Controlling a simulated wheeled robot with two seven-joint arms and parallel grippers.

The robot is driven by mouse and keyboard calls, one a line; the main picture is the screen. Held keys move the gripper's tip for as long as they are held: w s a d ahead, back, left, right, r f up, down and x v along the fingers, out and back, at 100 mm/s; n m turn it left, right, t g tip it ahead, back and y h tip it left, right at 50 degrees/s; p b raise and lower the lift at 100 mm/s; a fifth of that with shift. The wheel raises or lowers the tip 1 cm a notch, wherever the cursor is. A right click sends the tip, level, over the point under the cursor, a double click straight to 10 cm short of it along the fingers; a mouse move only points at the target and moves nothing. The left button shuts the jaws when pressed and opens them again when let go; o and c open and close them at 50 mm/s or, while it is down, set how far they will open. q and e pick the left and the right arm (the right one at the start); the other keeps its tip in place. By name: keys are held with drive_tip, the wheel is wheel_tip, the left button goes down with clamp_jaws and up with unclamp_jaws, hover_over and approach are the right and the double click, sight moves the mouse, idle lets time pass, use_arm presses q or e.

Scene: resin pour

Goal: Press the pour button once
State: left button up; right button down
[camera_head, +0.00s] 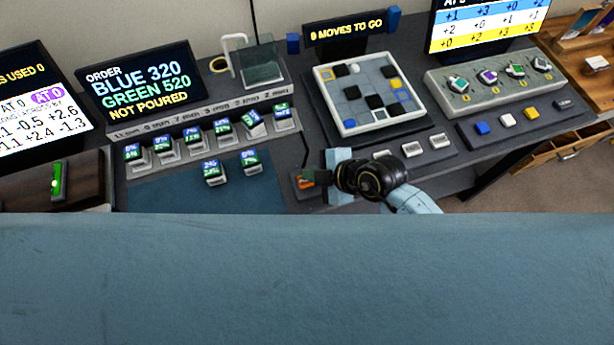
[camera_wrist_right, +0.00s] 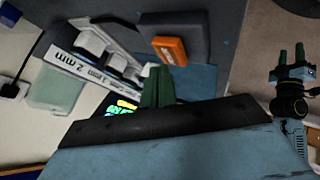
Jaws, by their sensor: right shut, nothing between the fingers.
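The orange pour button (camera_head: 304,184) sits on a dark grey pad at the front of the console, left of my right gripper. In the right wrist view the button (camera_wrist_right: 170,50) shows whole, just beyond the green fingertips. My right gripper (camera_head: 318,177) is shut and empty, with its fingers close to the button; whether they touch is unclear. Its fingers (camera_wrist_right: 158,86) also show together in the wrist view. My left gripper (camera_wrist_right: 291,62) appears at the right of the wrist view, its two green fingers apart. The order screen (camera_head: 140,80) reads blue 320, green 520, not poured.
A tile board (camera_head: 368,92) lies behind my right gripper. Grey buttons (camera_head: 411,149) and a knob panel (camera_head: 490,85) lie to the right.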

drive_tip(key=shift+f, duration=0.25)
drive_tip(key=shift+f, duration=0.45)
idle(0.8)
drive_tip(key=shift+r+p, duration=0.85)
drive_tip(key=shift+p, duration=0.35)
wheel_tip(320, 180, up, 5)
drive_tip(key=p, duration=0.6)
drive_tip(key=shift+r, duration=0.1)
idle(0.4)
